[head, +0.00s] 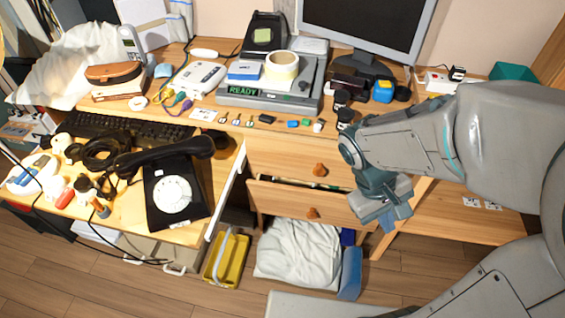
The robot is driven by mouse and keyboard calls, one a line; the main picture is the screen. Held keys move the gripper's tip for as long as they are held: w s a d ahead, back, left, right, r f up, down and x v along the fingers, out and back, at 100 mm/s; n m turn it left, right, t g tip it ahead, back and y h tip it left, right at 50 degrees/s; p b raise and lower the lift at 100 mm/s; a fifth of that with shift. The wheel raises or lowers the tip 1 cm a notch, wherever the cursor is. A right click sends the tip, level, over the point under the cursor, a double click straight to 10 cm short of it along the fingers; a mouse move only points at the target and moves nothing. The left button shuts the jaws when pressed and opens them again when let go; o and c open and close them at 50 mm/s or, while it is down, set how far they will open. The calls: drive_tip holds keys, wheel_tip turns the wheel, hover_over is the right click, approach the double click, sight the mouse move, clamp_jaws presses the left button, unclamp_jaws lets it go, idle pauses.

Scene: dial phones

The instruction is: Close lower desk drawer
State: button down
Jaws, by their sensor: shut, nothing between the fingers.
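The lower desk drawer (282,203) is in the middle of the head view, under the desktop. It is pulled out a little: a dark gap with some contents shows above its wooden front. It has a round orange-brown knob (313,213). The upper drawer (282,160), with a similar knob (319,170), sits above it and looks flush. My gripper (388,222) is shut and empty, pointing down at the right end of the lower drawer front. Whether it touches the front cannot be told. My gripper and wrist hide the drawer's right end.
A pull-out shelf at left holds a black dial phone (173,194) and a keyboard (118,127). Below the drawers are a white bag (298,252), a blue item (350,272) and a yellow bin (227,260). A monitor (372,25) and small items crowd the desktop.

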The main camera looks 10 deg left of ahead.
drive_tip(key=w+a+f+n+t+h+b, duration=0.35)
drive_tip(key=f+n+h, duration=0.25)
drive_tip(key=f+n, duration=0.25)
drive_tip(key=n+t+y+b, duration=0.9)
drive_tip(key=n+t, duration=0.7)
drive_tip(key=n, duration=0.5)
approach(278, 190)
drive_tip(key=shift+y, duration=0.6)
drive_tip(key=w, duration=0.2)
drive_tip(key=w+b, duration=0.1)
drive_tip(key=w, duration=0.1)
drive_tip(key=w+d+b, duration=0.1)
drive_tip(key=w, duration=0.1)
drive_tip(key=shift+w, duration=0.35)
